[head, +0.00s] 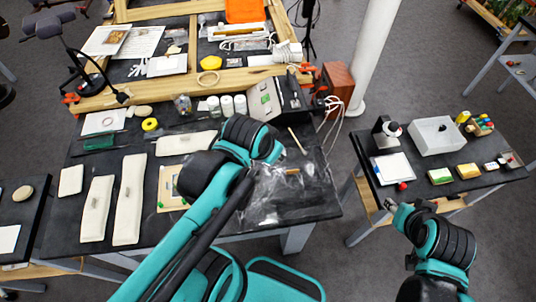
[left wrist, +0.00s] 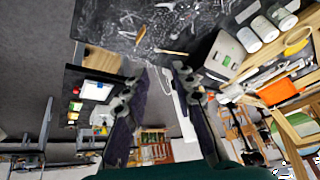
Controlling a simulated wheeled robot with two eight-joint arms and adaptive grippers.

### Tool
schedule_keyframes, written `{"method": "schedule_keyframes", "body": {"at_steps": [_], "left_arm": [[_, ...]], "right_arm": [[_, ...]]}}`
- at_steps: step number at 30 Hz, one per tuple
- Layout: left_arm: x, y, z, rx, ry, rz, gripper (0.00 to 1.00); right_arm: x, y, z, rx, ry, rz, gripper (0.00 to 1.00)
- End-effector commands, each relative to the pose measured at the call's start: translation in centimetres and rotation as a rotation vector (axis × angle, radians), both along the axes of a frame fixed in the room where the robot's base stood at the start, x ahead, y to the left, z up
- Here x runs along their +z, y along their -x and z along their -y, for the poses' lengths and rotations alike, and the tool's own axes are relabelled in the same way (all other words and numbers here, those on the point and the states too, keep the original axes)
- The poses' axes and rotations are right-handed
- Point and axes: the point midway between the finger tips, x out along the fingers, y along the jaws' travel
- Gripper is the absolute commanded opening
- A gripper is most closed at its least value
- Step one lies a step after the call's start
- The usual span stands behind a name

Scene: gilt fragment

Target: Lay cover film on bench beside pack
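A clear, crinkled film (head: 285,193) lies spread on the right end of the dark bench (head: 222,222), its edges hard to make out. Its glossy wrinkles also show in the left wrist view (left wrist: 125,28). A pale panel with green pins (head: 168,188) lies left of the film, partly hidden by my left arm; I cannot tell whether it is the pack. My left gripper is hidden behind its wrist in the head view; in the left wrist view its fingers (left wrist: 161,72) are apart and empty. My right gripper (head: 393,206) is beside the right table, its fingers too small to read.
Long cream pads (head: 129,200) lie on the bench's left part. White jars (head: 226,105), a grey box device (head: 265,99) and a yellow tape roll (head: 150,124) stand along the back. The right table (head: 440,200) holds a white box (head: 437,136) and small blocks.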

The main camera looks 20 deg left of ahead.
Motion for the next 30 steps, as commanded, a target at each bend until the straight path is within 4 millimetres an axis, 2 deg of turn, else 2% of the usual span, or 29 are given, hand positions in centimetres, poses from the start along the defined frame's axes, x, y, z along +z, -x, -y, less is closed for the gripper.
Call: {"method": "schedule_keyframes", "body": {"at_steps": [1, 6, 16, 20, 23, 30], "left_arm": [[-0.1, 0.8, -0.3, 0.048, 0.023, 0.034, 0.26], [-0.1, 1.7, -0.7, 0.153, 0.084, 0.110, 0.26], [-0.1, 1.8, -0.7, 0.170, 0.095, 0.124, 0.26], [-0.9, 1.8, -0.7, 0.170, 0.095, 0.123, 0.26], [-2.6, 1.8, -0.7, 0.170, 0.095, 0.123, 0.26], [-9.6, 1.8, -0.7, 0.169, 0.094, 0.122, 0.26]], "right_arm": [[0.0, 0.0, 0.0, 0.000, 0.000, 0.000, 0.40], [0.0, 0.0, 0.0, 0.000, 0.000, 0.000, 0.40], [0.0, 0.0, 0.0, 0.000, 0.000, 0.000, 0.40], [-0.7, 0.0, 0.0, 0.000, 0.000, 0.000, 0.40], [-2.4, 0.0, 0.0, 0.000, 0.000, 0.000, 0.40], [-9.4, 0.0, 0.0, 0.000, 0.000, 0.000, 0.40]]}}
